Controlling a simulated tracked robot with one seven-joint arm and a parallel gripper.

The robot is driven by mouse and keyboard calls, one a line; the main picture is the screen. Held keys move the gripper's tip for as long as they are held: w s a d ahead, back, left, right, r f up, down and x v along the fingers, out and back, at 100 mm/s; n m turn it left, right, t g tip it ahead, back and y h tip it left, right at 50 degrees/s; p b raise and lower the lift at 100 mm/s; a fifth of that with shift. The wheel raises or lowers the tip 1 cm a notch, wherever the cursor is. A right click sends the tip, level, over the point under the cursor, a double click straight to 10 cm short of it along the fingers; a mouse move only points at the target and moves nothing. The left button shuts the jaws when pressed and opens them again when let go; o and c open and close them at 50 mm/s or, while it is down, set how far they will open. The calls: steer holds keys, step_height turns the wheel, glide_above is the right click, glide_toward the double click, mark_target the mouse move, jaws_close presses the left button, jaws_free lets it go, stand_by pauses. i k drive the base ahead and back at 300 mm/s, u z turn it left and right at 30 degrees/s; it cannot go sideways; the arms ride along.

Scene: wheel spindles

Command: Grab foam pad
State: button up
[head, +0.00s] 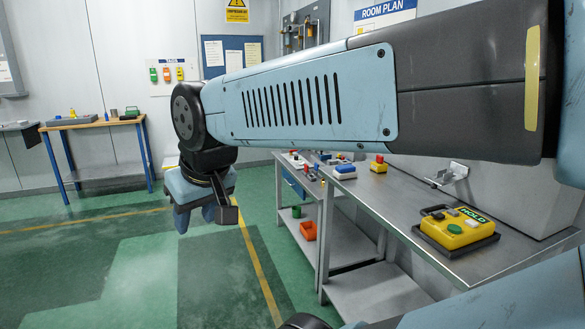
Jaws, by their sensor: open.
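I cannot pick out the foam pad with certainty in the head view. My gripper (207,216) hangs down at the end of my blue and grey arm, left of the metal workbench (408,207). It is open, with no object visible between its fingers, and it is over the green floor. Small objects stand on the bench's far end, among them a blue and white block (344,171) and a yellow box with a red top (378,164). My arm crosses above the bench and hides part of the wall behind it.
A yellow case marked HOLD (456,228) sits on the near right of the bench. An orange item (308,230) and a green cylinder (296,212) are on the lower shelf. A wooden-topped table (90,123) stands far left. The floor at left is clear.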

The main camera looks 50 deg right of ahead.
mark_target(344, 172)
steer(key=z, duration=0.15)
steer(key=i, duration=1.15)
steer(key=z, duration=0.95)
steer(key=i, duration=0.7)
steer(key=z, duration=0.4)
steer(key=k, duration=0.75)
steer(key=z, duration=0.25)
steer(key=i, duration=0.75)
steer(key=u, duration=0.15)
